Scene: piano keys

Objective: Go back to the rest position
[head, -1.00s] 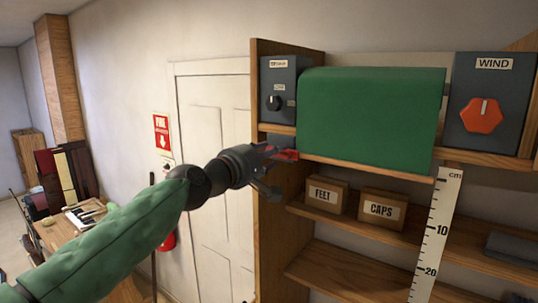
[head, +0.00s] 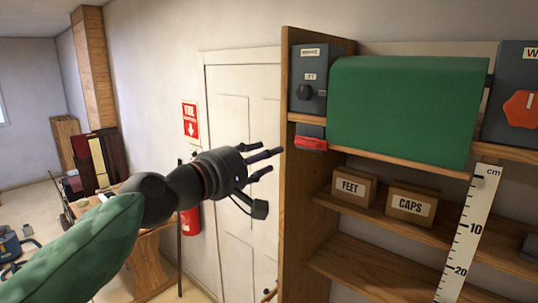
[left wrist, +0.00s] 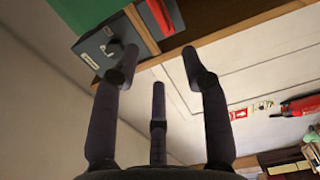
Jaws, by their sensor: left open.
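My left gripper (head: 268,172) is open and empty in the head view, its dark fingers spread in front of the white door, just left of the wooden shelf unit. In the left wrist view its fingers (left wrist: 158,85) are spread with nothing between them. My left arm in its green sleeve comes in from the lower left. My right gripper is in neither view.
The shelf unit (head: 297,200) holds a grey box with a knob (head: 309,78), a red part (head: 311,143), a green cover (head: 405,110) and boxes marked FEET (head: 354,187) and CAPS (head: 411,204). A fire extinguisher (head: 189,222) is behind the arm.

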